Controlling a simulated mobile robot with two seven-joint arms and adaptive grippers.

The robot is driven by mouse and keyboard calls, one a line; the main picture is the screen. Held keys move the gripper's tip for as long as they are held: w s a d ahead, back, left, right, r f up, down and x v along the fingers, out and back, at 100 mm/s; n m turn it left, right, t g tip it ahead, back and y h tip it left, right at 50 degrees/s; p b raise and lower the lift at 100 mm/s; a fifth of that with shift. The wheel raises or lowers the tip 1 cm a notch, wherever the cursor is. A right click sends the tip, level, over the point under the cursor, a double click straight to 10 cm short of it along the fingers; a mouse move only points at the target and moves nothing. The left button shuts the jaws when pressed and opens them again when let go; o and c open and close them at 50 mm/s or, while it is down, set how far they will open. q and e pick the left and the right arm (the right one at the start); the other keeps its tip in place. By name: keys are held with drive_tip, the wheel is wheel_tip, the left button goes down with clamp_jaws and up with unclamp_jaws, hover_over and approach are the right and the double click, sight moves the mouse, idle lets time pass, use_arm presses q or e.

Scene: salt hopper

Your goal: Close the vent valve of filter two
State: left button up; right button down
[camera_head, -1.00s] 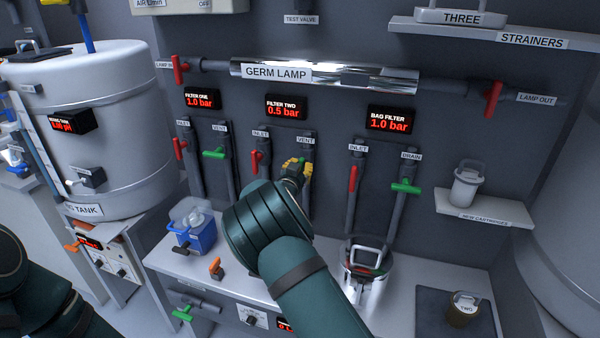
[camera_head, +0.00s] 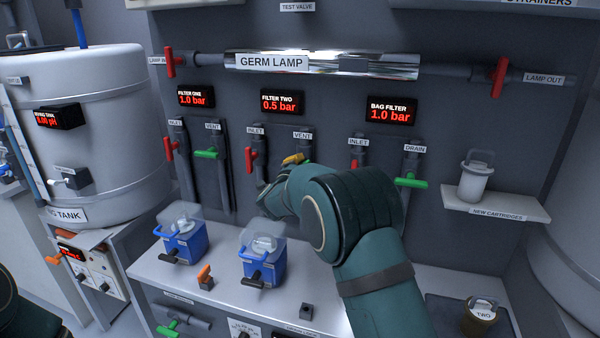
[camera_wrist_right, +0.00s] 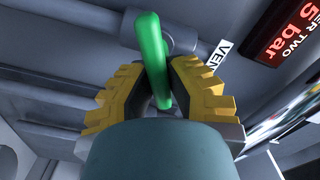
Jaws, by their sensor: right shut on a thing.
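The filter two display (camera_head: 282,102) reads 0.5 bar. Below it are a red inlet handle (camera_head: 250,160), hanging down along its pipe, and the VENT label (camera_head: 303,135). My right gripper (camera_head: 293,159) is at the vent valve, its yellow fingers partly hidden by my wrist. In the right wrist view the green vent handle (camera_wrist_right: 153,60) stands between the two yellow fingers (camera_wrist_right: 156,88), which are shut on it.
Filter one's green vent handle (camera_head: 207,154) and the bag filter's green drain handle (camera_head: 411,182) lie crosswise. Two blue housings with clear covers, one left (camera_head: 185,245) and one nearer the middle (camera_head: 263,268), stand on the bench (camera_head: 225,297). My forearm covers the bench's right part.

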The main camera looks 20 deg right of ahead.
drive_tip(key=m, duration=0.5)
drive_tip(key=shift+d+f, duration=0.1)
drive_tip(key=shift+f, duration=0.05)
idle(0.3)
drive_tip(key=c, duration=0.9)
unclamp_jaws()
drive_tip(key=shift+c, duration=0.2)
drive_tip(key=shift+f, duration=0.1)
drive_tip(key=v, duration=1.2)
